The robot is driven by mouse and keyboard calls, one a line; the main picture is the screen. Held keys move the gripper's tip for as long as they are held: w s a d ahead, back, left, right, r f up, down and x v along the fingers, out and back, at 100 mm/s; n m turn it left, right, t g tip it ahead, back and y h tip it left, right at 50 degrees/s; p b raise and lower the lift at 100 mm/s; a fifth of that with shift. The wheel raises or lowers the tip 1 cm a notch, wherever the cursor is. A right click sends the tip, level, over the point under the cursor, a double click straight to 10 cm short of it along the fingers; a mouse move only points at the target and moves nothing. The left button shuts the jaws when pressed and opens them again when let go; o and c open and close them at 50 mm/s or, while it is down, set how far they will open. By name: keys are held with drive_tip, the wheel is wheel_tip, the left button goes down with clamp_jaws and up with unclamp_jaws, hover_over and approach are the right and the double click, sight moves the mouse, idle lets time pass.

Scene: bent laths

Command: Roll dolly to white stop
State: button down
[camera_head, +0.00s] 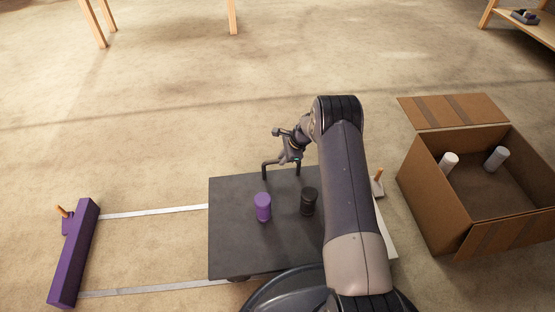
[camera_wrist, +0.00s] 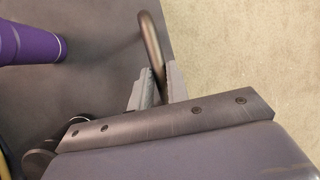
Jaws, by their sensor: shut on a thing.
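The dolly (camera_head: 235,240) is a flat dark grey platform on the floor, with a dark bar handle (camera_head: 267,166) at its far edge. A purple cylinder (camera_head: 263,207) and a black cylinder (camera_head: 308,201) stand on it. My gripper (camera_head: 291,158) is shut on the handle; in the wrist view the fingers (camera_wrist: 159,88) close around the handle bar (camera_wrist: 150,40). The white stop (camera_head: 391,240) shows only in part, to the right behind my arm. My arm hides the dolly's right edge, so I cannot tell the gap to the stop.
Pale rails (camera_head: 150,212) run along the floor from a purple stop (camera_head: 75,255) at the left towards the dolly. An open cardboard box (camera_head: 430,205) with two pale cylinders stands at the right. Wooden table legs (camera_head: 92,20) are at the back. Floor beyond the dolly is clear.

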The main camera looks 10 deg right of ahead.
drive_tip(key=shift+d, duration=1.15)
drive_tip(key=shift+d, duration=0.1)
drive_tip(key=c, duration=1.4)
unclamp_jaws()
drive_tip(key=shift+o, duration=0.2)
drive_tip(key=shift+r, duration=0.25)
drive_tip(key=p+v, duration=0.4)
drive_tip(key=v, duration=0.6)
drive_tip(key=shift+d, duration=0.15)
